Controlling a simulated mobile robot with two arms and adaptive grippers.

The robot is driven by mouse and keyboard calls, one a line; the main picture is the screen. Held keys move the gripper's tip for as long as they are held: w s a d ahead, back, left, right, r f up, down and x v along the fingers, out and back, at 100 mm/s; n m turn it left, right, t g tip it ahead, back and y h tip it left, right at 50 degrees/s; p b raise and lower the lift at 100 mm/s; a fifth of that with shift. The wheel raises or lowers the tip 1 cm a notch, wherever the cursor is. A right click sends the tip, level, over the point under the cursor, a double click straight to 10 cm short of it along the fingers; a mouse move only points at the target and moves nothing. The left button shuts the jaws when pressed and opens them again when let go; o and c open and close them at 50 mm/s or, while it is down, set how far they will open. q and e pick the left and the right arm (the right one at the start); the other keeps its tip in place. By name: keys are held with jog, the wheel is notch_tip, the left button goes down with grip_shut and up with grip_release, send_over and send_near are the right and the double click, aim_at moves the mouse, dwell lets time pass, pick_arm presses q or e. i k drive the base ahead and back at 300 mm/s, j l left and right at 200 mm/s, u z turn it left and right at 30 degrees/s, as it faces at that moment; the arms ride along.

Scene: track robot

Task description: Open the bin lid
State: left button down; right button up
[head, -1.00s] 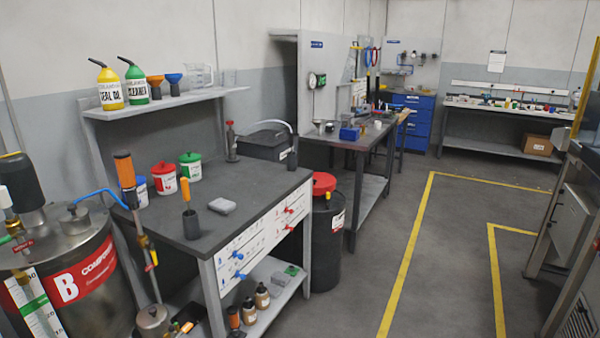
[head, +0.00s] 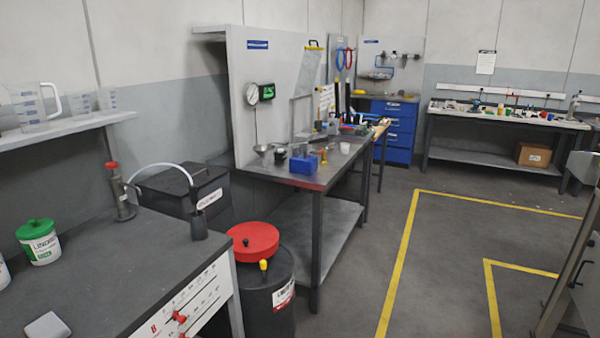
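A black bin (head: 267,298) with a red round lid (head: 252,242) stands on the floor between the near workbench and the far one. The red lid sits at the bin's top, toward its far left side, and the dark top surface shows in front of it. A small yellow-topped knob (head: 263,266) stands at the bin's front top. A white and red label is on the bin's right side. I cannot tell how the lid is fixed. Neither of my grippers is in view.
A second workbench (head: 318,180) stands behind the bin. Open floor (head: 345,290) with yellow lines (head: 400,265) lies to the right.

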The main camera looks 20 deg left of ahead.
aim_at(174, 181)
jog(key=i+u, duration=0.3)
jog(key=i+l+u, duration=0.55)
jog(key=i, duration=0.2)
jog(key=i+j, duration=0.05)
jog(key=j, duration=0.05)
